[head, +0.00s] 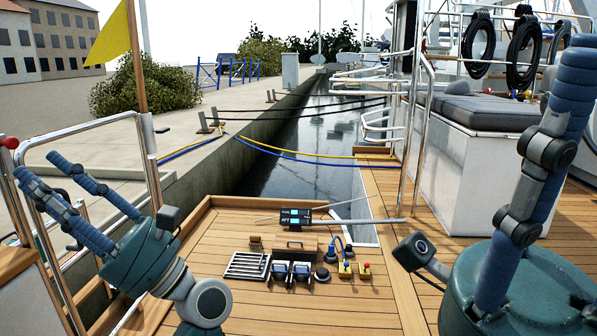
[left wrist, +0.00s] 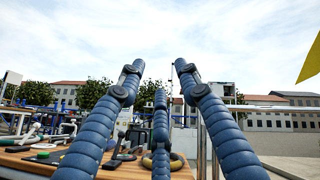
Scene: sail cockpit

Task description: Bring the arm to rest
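My left gripper (head: 38,168) is at the left of the head view, with its blue segmented fingers pointing up and left over the rail. In the left wrist view its fingers (left wrist: 160,76) stand apart with open space between them and hold nothing. My right gripper is large and close at the right of the head view. A long blue finger (head: 555,130) rises from its teal body (head: 510,290). Its other fingers are mostly out of frame or hidden, so its opening cannot be judged.
A metal rail (head: 95,123) runs close to my left gripper. Small gear, including a slatted tray (head: 246,265) and a dark display unit (head: 295,217), lies on the wooden deck (head: 215,225). A grey-cushioned white seat box (head: 470,150) stands at right. The deck's middle has free room.

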